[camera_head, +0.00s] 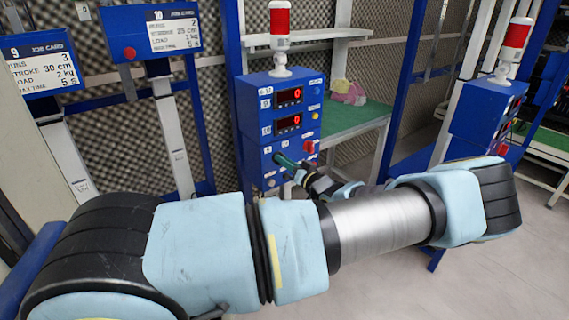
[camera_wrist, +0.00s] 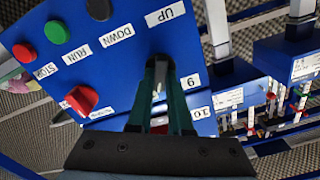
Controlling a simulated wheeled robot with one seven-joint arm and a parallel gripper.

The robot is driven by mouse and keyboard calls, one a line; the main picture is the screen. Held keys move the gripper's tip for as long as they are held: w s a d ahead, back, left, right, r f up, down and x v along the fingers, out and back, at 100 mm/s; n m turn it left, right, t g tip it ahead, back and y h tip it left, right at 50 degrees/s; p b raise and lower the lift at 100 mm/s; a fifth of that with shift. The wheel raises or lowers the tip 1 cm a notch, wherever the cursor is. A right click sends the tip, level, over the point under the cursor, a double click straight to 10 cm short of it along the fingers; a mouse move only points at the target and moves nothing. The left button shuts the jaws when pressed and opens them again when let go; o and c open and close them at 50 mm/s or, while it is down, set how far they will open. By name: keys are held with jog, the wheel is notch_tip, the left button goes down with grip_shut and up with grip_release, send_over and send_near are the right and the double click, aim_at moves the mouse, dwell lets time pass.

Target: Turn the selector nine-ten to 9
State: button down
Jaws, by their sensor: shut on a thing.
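The blue control box (camera_head: 258,130) stands in the middle of the head view. My gripper (camera_head: 284,162) is at the lower part of its front face. In the wrist view my gripper (camera_wrist: 160,75) has its teal-padded fingers close together against the panel (camera_wrist: 120,65), shut on the selector nine-ten. The selector is almost wholly hidden between the fingers, so its pointing direction cannot be told. The label 9 (camera_wrist: 190,82) and the label 10 (camera_wrist: 201,113) lie just right of the fingers.
The wrist view shows a red stop button (camera_wrist: 24,52), a green run button (camera_wrist: 56,32), a black button (camera_wrist: 99,8) and a red knob (camera_wrist: 81,99) on the same panel. Two red displays (camera_head: 289,97) read 0. A second blue box (camera_head: 487,112) stands right. Job cards (camera_head: 173,33) hang left.

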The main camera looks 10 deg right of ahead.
jog(key=n+b, duration=0.5)
jog(key=b, duration=0.1)
jog(key=n+b, duration=0.6)
jog(key=b, duration=0.1)
jog(key=shift+s+a+f, duration=0.1)
jog(key=shift+a, duration=0.05)
dwell(0.4)
jog(key=c, duration=0.8)
grip_release()
jog(key=shift+c, duration=0.2)
jog(key=b+v, duration=0.2)
jog(key=v, duration=0.8)
jog(key=shift+s, duration=0.35)
